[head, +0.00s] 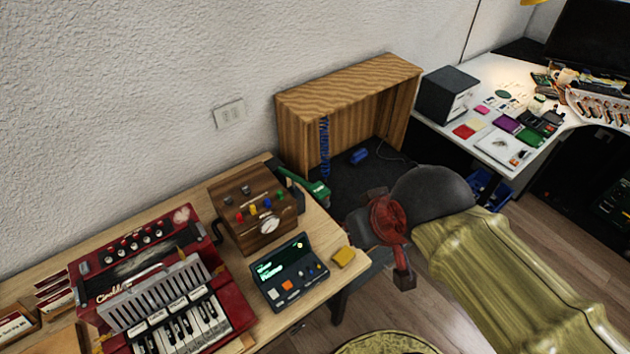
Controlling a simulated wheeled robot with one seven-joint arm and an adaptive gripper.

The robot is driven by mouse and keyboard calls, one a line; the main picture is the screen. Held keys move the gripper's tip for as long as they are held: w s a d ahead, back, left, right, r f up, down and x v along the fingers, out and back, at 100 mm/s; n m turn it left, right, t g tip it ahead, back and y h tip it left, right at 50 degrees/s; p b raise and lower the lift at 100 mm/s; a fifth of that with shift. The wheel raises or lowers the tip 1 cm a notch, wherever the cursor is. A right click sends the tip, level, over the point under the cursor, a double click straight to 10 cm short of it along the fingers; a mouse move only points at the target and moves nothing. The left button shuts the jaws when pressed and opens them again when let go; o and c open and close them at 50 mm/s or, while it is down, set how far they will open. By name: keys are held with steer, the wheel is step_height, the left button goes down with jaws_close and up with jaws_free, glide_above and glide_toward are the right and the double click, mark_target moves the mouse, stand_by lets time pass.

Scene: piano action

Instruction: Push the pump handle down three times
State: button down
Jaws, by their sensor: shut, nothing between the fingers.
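I cannot pick out a pump handle for certain in the head view. A wooden box (252,212) with coloured knobs and a white dial stands on the left table, with a dark curved piece (216,232) at its left side. A green tool-like object (319,190) is at the table's far right corner, by a dark piece. A blue ribbed upright thing (324,148) shows inside the open wooden cabinet (345,88), and a small blue object (360,155) lies on the dark surface there. My gripper is not in view.
A red accordion-like keyboard (160,285), a dark screen device (290,272) and a yellow block (344,257) crowd the left table. A dark chair (435,190) with a red item (388,215) and olive cloth (510,280) stands right of it. A cluttered white desk (490,125) is behind.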

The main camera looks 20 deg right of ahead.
steer(key=w+d+r+g+h+p, duration=0.1)
steer(key=w+r+p, duration=0.15)
steer(key=w, duration=0.25)
steer(key=w+r+n+h+p, duration=0.1)
steer(key=w+p, duration=0.2)
steer(key=w, duration=0.2)
steer(key=w+d+r+g+h+p, duration=0.1)
steer(key=w+p, duration=0.2)
steer(key=w, duration=0.2)
steer(key=w+a+f+n+h+p, duration=0.1)
steer(key=w+f+p, duration=0.3)
steer(key=w, duration=0.4)
steer(key=w+a+f+n+h+p, duration=0.1)
steer(key=w+f+p, duration=0.3)
steer(key=w, duration=0.5)
steer(key=shift+w+a+f+n+h, duration=0.2)
steer(key=shift+a+n+h, duration=0.1)
steer(key=shift+a+n, duration=0.5)
steer(key=shift+a+f, duration=0.1)
steer(key=b, duration=0.4)
glide_above(307, 185)
steer(key=f, duration=0.7)
steer(key=shift+w+a+f, duration=0.1)
steer(key=shift+w+f, duration=0.05)
steer(key=shift+w, duration=0.1)
steer(key=shift+s+f+b, duration=0.2)
steer(key=shift+f+b, duration=0.1)
steer(key=shift+b, duration=0.15)
steer(key=shift+f, duration=0.1)
